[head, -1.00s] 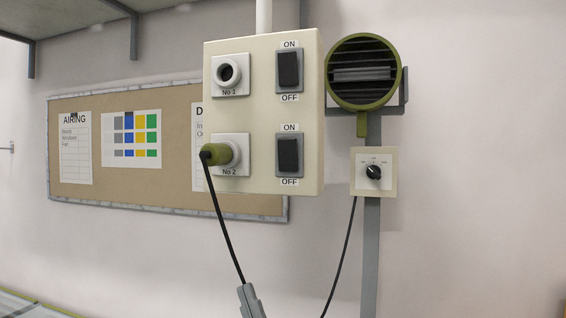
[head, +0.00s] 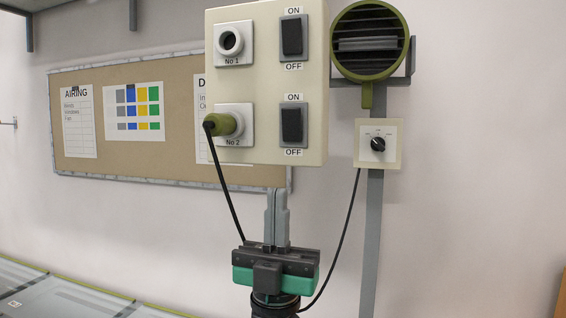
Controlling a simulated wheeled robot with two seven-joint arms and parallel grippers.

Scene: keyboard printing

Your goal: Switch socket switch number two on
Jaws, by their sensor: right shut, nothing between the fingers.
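The beige socket box (head: 262,85) hangs on the wall in the upper middle of the head view. Its lower black rocker switch (head: 293,125), beside socket No 2, sits between an ON label above and an OFF label below. A green plug (head: 222,125) with a black cable is in socket No 2 (head: 236,150). My right gripper (head: 277,195) points upward below the box, fingers together and empty. Its tips are just under the box's lower edge in the picture, below and left of the lower switch. My left gripper is not in view.
The upper switch (head: 291,37) and empty socket No 1 (head: 233,40) sit above. A green fan heater (head: 368,45) and a dial box (head: 378,144) are on the right. The black cable (head: 227,195) hangs close to my right gripper. A pinboard (head: 180,162) is behind.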

